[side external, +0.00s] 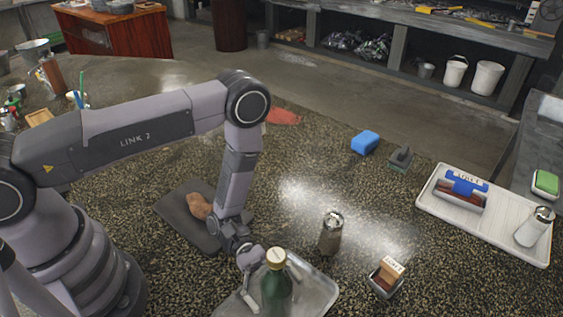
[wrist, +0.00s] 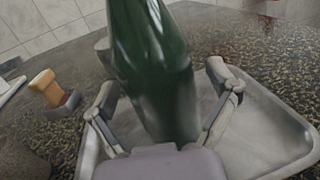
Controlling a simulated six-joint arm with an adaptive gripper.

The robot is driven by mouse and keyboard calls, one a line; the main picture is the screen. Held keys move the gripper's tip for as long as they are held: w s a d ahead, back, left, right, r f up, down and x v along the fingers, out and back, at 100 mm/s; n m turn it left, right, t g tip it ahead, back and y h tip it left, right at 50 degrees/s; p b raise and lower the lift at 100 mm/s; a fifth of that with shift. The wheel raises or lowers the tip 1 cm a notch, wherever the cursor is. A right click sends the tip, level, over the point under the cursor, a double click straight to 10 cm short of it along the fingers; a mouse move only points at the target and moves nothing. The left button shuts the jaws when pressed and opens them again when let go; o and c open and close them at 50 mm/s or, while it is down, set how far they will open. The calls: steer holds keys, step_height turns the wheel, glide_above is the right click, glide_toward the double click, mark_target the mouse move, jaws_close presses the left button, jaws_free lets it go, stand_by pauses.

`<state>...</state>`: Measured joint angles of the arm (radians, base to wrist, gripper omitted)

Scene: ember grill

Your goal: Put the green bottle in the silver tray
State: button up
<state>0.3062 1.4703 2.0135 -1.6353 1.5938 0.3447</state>
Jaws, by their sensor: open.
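The green bottle (side external: 276,290) with a tan cap stands upright, appearing to rest on the silver tray (side external: 318,290) at the bottom of the side view. In the wrist view the bottle (wrist: 160,75) fills the middle, with the tray (wrist: 265,135) around its lower part. My gripper (side external: 256,288) is low beside the bottle. In the wrist view my gripper (wrist: 165,88) is open, with one finger on each side of the bottle and gaps visible. The bottle's base is hidden.
A pepper grinder (side external: 331,233) and a small wooden-handled block (side external: 387,277) stand near the tray. A dark board (side external: 177,217) with a brown item (side external: 199,206) lies left. A white tray (side external: 490,225) with a brush and shaker is right.

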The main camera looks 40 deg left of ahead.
steer(key=shift+r, duration=0.1)
steer(key=shift+w+a+r, duration=0.1)
steer(key=shift+a, duration=0.1)
steer(key=v, duration=0.5)
steer(key=s+a+r+m+g+y, duration=0.1)
steer(key=a+r+m+y, duration=0.15)
steer(key=r, duration=0.55)
steer(key=s+a+r+m+g+y, duration=0.1)
steer(key=r+m+y, duration=0.1)
steer(key=r+m, duration=0.35)
steer(key=s+a+r+m+g+y, duration=0.1)
steer(key=a+r+m+y, duration=0.15)
steer(key=r, duration=0.65)
steer(key=s+a+r+m+t+y, duration=0.2)
steer(key=a+r+t+y, duration=0.3)
steer(key=a, duration=0.3)
steer(key=s+a+r+m+t+y, duration=0.2)
steer(key=s+a+r+t+y, duration=0.2)
steer(key=a+r+t, duration=0.4)
steer(key=shift+s+a+m+y, duration=0.25)
steer(key=shift+s+m+y, duration=0.1)
steer(key=shift+y, duration=0.35)
